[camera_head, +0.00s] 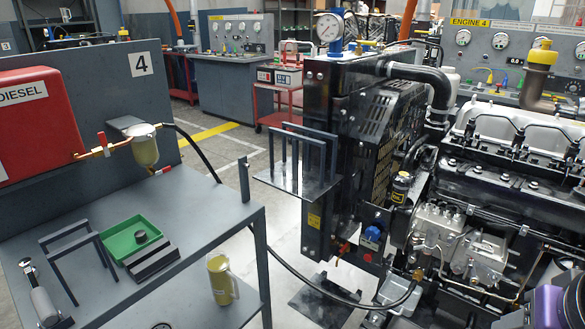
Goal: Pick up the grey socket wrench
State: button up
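A grey tool with a shiny metal head and a thick grey body (43,304) lies at the front left of the grey workbench (190,212). It may be the grey socket wrench, but I cannot tell for sure. A green tray (117,246) on the bench holds a small dark round part (141,237).
A dark metal frame (72,241) and dark ribbed blocks (153,262) stand near the tray. A yellowish jug (220,280) is on the lower shelf. A hose (340,298) runs toward the black engine (480,190) at right. A red tank (35,120) is at left.

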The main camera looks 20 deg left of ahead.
aim_at(48, 316)
jog(key=u, duration=2.65)
jog(key=i+j+u, duration=0.1)
jog(key=i+u, duration=0.15)
jog(key=i, duration=0.1)
